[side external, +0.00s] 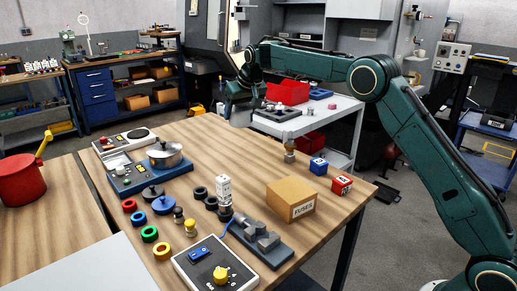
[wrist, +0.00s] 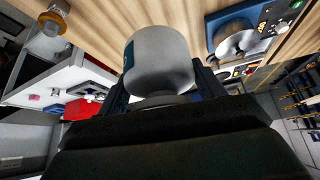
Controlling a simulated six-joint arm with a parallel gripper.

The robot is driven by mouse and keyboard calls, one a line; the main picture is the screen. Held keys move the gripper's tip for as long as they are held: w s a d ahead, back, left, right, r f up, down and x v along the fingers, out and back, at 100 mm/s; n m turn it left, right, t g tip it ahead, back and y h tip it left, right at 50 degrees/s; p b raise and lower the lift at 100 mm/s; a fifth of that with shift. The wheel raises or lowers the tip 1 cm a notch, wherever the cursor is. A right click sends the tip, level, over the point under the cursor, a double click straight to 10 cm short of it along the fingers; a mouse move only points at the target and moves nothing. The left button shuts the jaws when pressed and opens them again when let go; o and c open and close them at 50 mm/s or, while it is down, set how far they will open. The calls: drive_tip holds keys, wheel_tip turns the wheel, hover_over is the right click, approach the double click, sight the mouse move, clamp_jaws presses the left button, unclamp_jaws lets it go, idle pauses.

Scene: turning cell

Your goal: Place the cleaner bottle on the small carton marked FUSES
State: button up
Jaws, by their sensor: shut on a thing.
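My gripper (side external: 240,101) is at the far side of the wooden table, raised above it, left of and beyond the carton. In the wrist view its dark fingers (wrist: 160,96) are shut around a pale grey-white rounded bottle with a blue-green label patch, the cleaner bottle (wrist: 158,58). In the side view the bottle is small and hard to make out under the gripper. The brown carton (side external: 291,200) marked FUSES stands at the right of the table. Its visible top is bare. The carton is not seen in the wrist view.
Near the carton are a blue box (side external: 318,166), a red box (side external: 342,184), a brass-coloured piece (side external: 290,150) and a grey vise (side external: 262,240). A tall white object (side external: 224,190) stands left of it. A pot (side external: 164,155) stands farther left. The table's middle back is clear.

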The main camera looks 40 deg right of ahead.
drive_tip(key=shift+s+r, duration=0.1)
drive_tip(key=shift+r, duration=0.1)
drive_tip(key=shift+s+r, duration=0.35)
drive_tip(key=shift+s, duration=0.05)
drive_tip(key=s+r+m, duration=0.1)
drive_tip(key=s+r, duration=0.2)
drive_tip(key=s, duration=0.7)
drive_tip(key=s+r+m+h, duration=0.1)
drive_tip(key=s+r+m, duration=0.1)
drive_tip(key=s, duration=0.9)
drive_tip(key=shift+r, duration=0.65)
approach(288, 182)
drive_tip(key=shift+w+d+r, duration=0.1)
drive_tip(key=shift+w+r, duration=0.05)
drive_tip(key=shift+w, duration=0.4)
drive_tip(key=shift+w+d+r, duration=0.1)
drive_tip(key=shift+w+r, duration=0.05)
drive_tip(key=shift+w, duration=0.35)
drive_tip(key=shift+f, duration=2.1)
